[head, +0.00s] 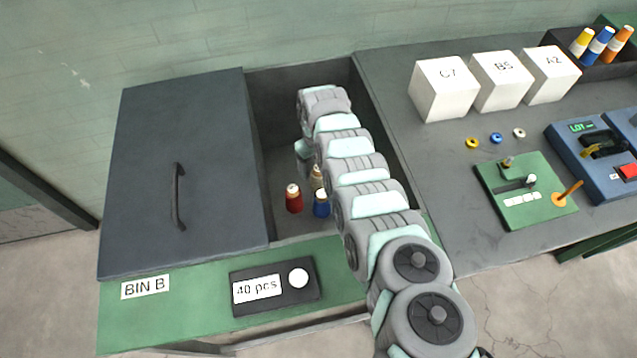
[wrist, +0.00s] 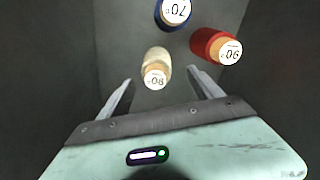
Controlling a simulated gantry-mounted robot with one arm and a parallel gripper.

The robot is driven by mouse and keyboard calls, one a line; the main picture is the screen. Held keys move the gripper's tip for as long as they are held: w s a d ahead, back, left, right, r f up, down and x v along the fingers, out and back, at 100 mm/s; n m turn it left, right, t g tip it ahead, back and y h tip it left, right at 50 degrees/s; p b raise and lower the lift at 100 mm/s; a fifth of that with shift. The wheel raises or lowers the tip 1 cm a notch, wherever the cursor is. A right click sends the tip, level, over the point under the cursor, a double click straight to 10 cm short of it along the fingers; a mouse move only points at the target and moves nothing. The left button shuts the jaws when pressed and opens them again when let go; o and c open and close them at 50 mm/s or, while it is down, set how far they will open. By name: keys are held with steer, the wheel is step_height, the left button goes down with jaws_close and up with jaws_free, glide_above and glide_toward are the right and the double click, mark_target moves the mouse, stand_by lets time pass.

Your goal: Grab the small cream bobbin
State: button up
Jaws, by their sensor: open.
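The small cream bobbin (wrist: 157,62) stands in the open part of the bin, its labelled white top facing my wrist camera. In the head view the cream bobbin (head: 316,177) shows only partly beside my arm. My gripper (wrist: 160,78) is open and empty. Its two fingers point toward the bobbin, which appears between and slightly beyond the fingertips, with no visible contact. My fingers are hidden in the head view. A blue bobbin (wrist: 172,12) and a red bobbin (wrist: 215,46) stand close by, the red one beyond the right finger.
The dark bin's walls (head: 372,105) surround the bobbins. A dark lid with a handle (head: 178,196) covers its left part. White boxes (head: 445,90), small rings (head: 472,143) and a green lever panel (head: 525,190) lie on the bench to the right.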

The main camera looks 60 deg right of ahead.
mark_target(319, 175)
steer(key=f+b, duration=0.1)
steer(key=f, duration=0.1)
steer(key=f+b, duration=0.1)
steer(key=f, duration=0.1)
steer(key=f+b, duration=0.2)
steer(key=shift+s+d, duration=0.1)
steer(key=shift+s, duration=0.25)
steer(key=shift+r, duration=0.15)
steer(key=c, duration=1.6)
steer(key=shift+r, duration=0.1)
